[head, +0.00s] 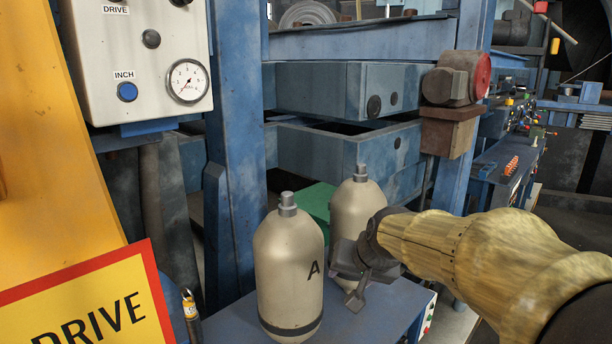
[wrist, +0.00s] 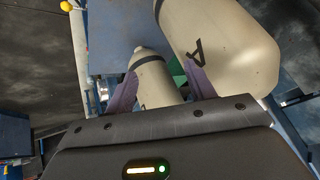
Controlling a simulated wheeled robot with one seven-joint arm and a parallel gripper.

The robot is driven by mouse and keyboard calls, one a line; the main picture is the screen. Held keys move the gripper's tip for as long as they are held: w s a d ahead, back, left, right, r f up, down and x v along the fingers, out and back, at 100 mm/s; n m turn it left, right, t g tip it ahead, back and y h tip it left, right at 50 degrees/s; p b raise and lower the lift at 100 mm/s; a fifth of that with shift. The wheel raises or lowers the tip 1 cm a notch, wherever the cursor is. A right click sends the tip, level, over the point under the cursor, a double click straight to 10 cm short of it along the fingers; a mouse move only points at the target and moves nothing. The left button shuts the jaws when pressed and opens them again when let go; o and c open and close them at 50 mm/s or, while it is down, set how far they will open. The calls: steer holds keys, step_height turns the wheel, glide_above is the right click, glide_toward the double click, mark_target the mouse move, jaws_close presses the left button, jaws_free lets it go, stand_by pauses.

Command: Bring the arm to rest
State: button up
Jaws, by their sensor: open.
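My gripper (head: 352,280) is at the end of my arm, which reaches in from the right in the head view. It is open, and its two fingers also show in the wrist view (wrist: 163,92). The rear beige bottle (head: 357,205) stands behind my gripper, partly hidden by it. In the wrist view this bottle (wrist: 152,75) appears between the fingers; I cannot tell whether they touch it. The front beige bottle (head: 288,265), marked A, stands to the left of my gripper and fills the upper right of the wrist view (wrist: 220,45).
Both bottles stand on a blue-grey table (head: 400,305). A green block (head: 318,202) lies behind them. A blue post (head: 235,150) and blue drawers (head: 345,145) rise behind. A control panel (head: 140,60) with a gauge and a yellow DRIVE sign (head: 95,305) are at left.

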steer(key=s+d+f+n+g+h, duration=0.1)
steer(key=s+d+f+g, duration=0.1)
steer(key=s+f, duration=0.6)
steer(key=s+d+f+g+h, duration=0.1)
steer(key=s+d+f, duration=0.3)
steer(key=s+f, duration=0.4)
steer(key=shift+d+f+n+g, duration=0.15)
steer(key=shift+f+n+g, duration=0.25)
steer(key=shift+f+g, duration=0.5)
steer(key=shift+s, duration=0.1)
